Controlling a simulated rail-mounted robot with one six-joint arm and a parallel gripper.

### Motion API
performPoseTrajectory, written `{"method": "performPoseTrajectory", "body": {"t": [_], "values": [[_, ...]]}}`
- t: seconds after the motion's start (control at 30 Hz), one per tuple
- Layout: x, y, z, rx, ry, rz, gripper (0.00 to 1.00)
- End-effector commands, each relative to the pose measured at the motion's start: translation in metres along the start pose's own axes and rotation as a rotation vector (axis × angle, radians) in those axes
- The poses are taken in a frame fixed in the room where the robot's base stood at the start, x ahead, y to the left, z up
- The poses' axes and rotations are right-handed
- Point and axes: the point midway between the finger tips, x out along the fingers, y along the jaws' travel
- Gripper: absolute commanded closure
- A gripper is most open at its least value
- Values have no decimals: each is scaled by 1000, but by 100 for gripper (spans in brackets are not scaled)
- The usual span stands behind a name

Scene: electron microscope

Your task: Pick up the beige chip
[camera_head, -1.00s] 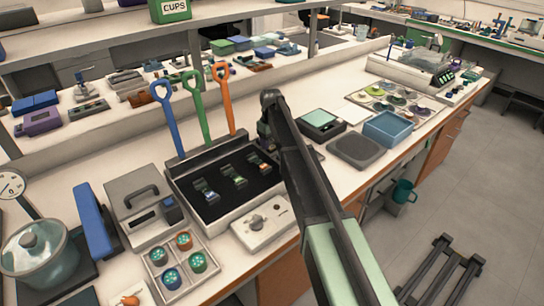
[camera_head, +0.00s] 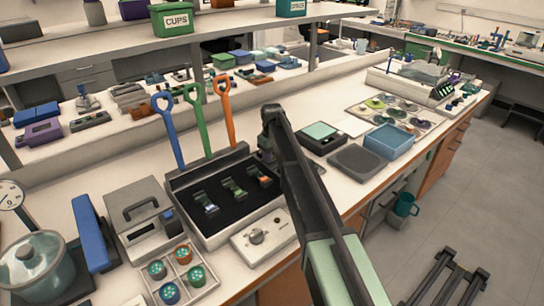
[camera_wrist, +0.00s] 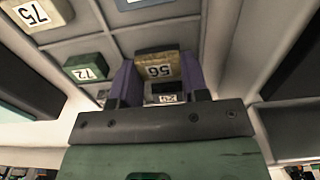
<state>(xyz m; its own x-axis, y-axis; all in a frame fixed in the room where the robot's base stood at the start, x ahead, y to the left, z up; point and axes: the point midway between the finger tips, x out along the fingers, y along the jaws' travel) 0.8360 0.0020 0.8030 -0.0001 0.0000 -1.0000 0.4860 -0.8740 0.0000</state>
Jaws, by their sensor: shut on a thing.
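In the wrist view, my gripper (camera_wrist: 158,60) has its two purple fingers on either side of a tan-beige chip (camera_wrist: 155,72) with a white label that seems to read 56. The fingers are shut on this chip. It is at or above a grey tray with compartments (camera_wrist: 92,47); I cannot tell how high. A cream-topped chip labelled 75 (camera_wrist: 38,14) and a green chip labelled 72 (camera_wrist: 88,68) sit in compartments to the left. In the head view my arm hides the fingertips and the held chip.
A blue chip (camera_wrist: 145,4) is just beyond the held one. In the head view, a black-lined case (camera_head: 222,208) with small devices stands left of my arm, with blue, green and orange-handled tools behind it. A blue open bin (camera_head: 388,141) and a dark grey pad (camera_head: 356,160) stand right.

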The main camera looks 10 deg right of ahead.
Motion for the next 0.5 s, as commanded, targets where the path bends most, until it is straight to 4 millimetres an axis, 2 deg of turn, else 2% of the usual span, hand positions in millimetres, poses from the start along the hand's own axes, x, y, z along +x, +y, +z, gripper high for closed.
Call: {"method": "performPoseTrajectory", "body": {"t": [0.03,0.17,0.4,0.5], "values": [[-13,0,0,0,0,0,82],[-42,0,0,0,0,0,82],[-130,0,0,0,0,0,82],[-161,0,0,0,0,0,82]]}}
